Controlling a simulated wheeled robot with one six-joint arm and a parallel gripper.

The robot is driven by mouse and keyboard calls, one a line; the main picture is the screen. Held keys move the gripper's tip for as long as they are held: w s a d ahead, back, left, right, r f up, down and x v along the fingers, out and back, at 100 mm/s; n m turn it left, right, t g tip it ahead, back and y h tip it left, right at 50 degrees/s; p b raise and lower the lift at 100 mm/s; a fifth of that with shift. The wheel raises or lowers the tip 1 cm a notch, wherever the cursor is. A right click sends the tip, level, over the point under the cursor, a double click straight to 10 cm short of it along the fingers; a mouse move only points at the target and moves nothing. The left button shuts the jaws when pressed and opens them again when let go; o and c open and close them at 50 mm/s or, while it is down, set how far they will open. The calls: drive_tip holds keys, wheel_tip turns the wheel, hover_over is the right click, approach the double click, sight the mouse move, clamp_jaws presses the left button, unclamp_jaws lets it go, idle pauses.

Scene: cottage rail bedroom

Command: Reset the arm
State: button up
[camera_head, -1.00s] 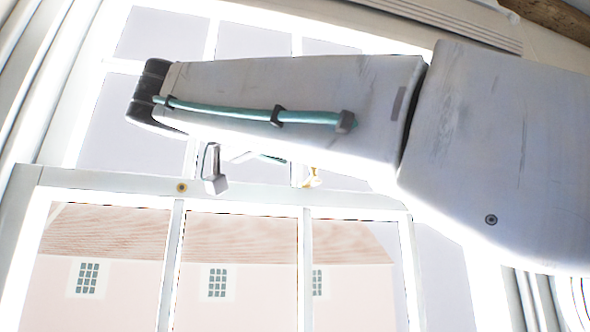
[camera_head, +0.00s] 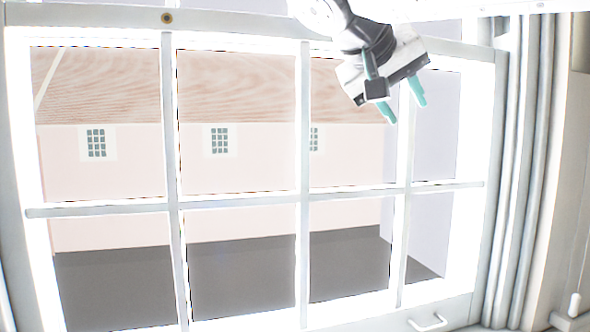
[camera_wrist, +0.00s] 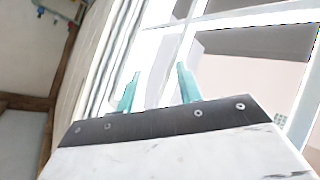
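My gripper (camera_head: 403,103) hangs at the top right of the head view, in front of the window. Its two teal fingers point down and stand apart, with nothing between them. In the wrist view the same two fingers (camera_wrist: 158,90) are spread, with a clear gap and no object in it. The upper part of my arm is cut off by the top edge of the head view.
A white-framed window (camera_head: 304,150) fills most of the head view, with a pink building (camera_head: 100,170) outside. A white handle (camera_head: 427,322) is at its bottom right. Pale curtain folds (camera_head: 522,170) are on the right. Wooden beams (camera_wrist: 28,102) show in the wrist view.

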drive_tip(key=s+d+f+n+g+y, duration=0.1)
drive_tip(key=s+d+f+g, duration=0.1)
drive_tip(key=s+d+f, duration=0.45)
drive_tip(key=s+d+f+n+g+y, duration=0.1)
drive_tip(key=s+d+f+g+y, duration=0.15)
drive_tip(key=f, duration=0.75)
drive_tip(key=s+f+g+y, duration=0.1)
drive_tip(key=s+f+y, duration=0.1)
drive_tip(key=s+f, duration=0.4)
drive_tip(key=s+d+f+g+y, duration=0.1)
drive_tip(key=s+f+y, duration=0.1)
drive_tip(key=s+f, duration=0.5)
wheel_tip(320, 180, down, 6)
drive_tip(key=shift+s+d+f+y, duration=0.15)
drive_tip(key=shift+d+f+y, duration=0.1)
drive_tip(key=shift+d+y, duration=0.1)
